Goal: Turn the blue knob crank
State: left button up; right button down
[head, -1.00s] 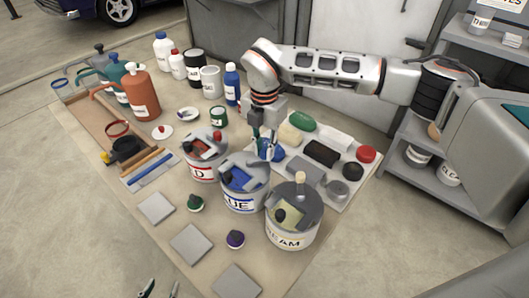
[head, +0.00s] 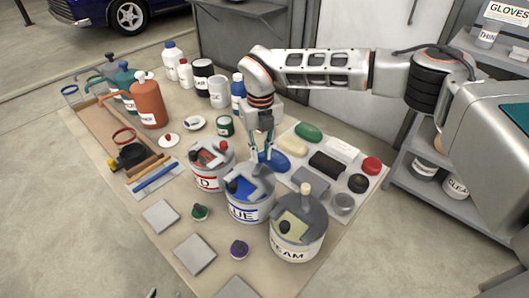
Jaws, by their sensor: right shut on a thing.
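The blue-labelled tin (head: 248,214) stands in the row of tins, between the red-labelled tin and the cream-labelled tin. Its lid has an opening with blue showing and a dark grey crank plate (head: 258,180). My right gripper (head: 262,160) points down over the back of this lid and is shut on the crank's knob, which its fingers mostly hide. A blue oval item (head: 276,162) lies just behind the fingers. At the bottom edge only a small dark tip of my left gripper (head: 152,293) shows, too little to tell its opening.
The red-labelled tin (head: 207,182) and cream-labelled tin (head: 294,248) stand close on either side, each with its own crank. A white board (head: 322,190) with blocks lies behind. Bottles (head: 150,103) and a wooden tray stand at the left. Grey tiles (head: 195,254) lie in front.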

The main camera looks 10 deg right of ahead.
jog(key=shift+w+a+r+n, duration=0.1)
jog(key=shift+w+a+n, duration=0.15)
jog(key=shift+n, duration=0.65)
jog(key=shift+w+a+n, duration=0.15)
jog(key=shift+a+n, duration=0.2)
jog(key=shift+n, duration=0.55)
jog(key=c, duration=1.9)
grip_release()
notch_tip(320, 180, up, 12)
